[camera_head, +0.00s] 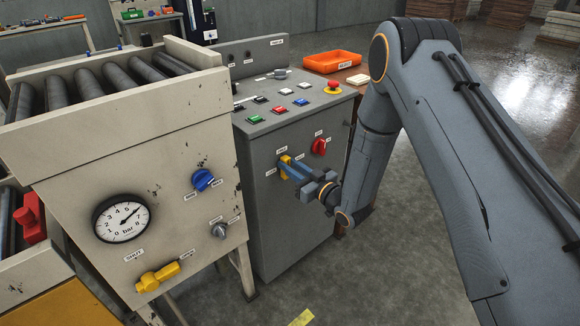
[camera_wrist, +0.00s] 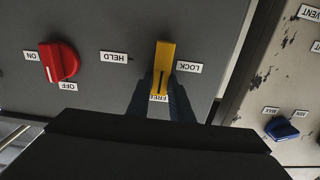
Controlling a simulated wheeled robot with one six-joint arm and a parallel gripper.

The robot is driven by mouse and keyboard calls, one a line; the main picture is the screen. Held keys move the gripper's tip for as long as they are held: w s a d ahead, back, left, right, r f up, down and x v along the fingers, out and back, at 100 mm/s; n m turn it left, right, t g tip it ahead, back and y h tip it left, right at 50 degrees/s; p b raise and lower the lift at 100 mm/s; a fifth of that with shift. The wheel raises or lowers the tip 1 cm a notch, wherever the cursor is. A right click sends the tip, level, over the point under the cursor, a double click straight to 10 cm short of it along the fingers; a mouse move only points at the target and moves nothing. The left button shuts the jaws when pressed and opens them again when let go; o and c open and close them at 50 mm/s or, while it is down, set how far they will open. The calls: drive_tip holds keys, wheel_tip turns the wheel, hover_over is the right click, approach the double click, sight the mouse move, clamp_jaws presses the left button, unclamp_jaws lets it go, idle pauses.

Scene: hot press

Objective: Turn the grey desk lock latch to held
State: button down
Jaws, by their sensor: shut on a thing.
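The grey desk (camera_head: 292,215) carries a yellow latch lever (camera_head: 284,166) on its front face. In the wrist view the lever (camera_wrist: 164,58) stands upright in the picture, with its lower end beside the FREE label (camera_wrist: 158,98). The HELD label (camera_wrist: 113,57) is to its left and the LOCK label (camera_wrist: 188,67) to its right. My gripper (camera_head: 300,174) reaches in from the right. In the wrist view its dark fingers (camera_wrist: 160,100) are shut on the lever's lower end, which they partly hide.
A red knob (camera_head: 319,146) is close beside the latch, also in the wrist view (camera_wrist: 60,62). Left of the desk is a cream machine (camera_head: 165,140) with a blue knob (camera_head: 203,180), a gauge (camera_head: 121,219) and a yellow valve (camera_head: 157,277).

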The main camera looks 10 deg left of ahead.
drive_tip(key=shift+w+d+f+m+b, duration=0.3)
drive_tip(key=shift+f+m, duration=0.1)
drive_tip(key=shift+m, duration=2.55)
drive_tip(key=shift+w+d+f+m+b, duration=0.2)
drive_tip(key=shift+w+f+m+b, duration=0.15)
drive_tip(key=shift+m, duration=2.55)
drive_tip(key=shift+w+d+f+m+b, duration=0.2)
drive_tip(key=shift+f+m, duration=0.25)
drive_tip(key=shift+m, duration=2.5)
drive_tip(key=c, duration=1.6)
unclamp_jaws()
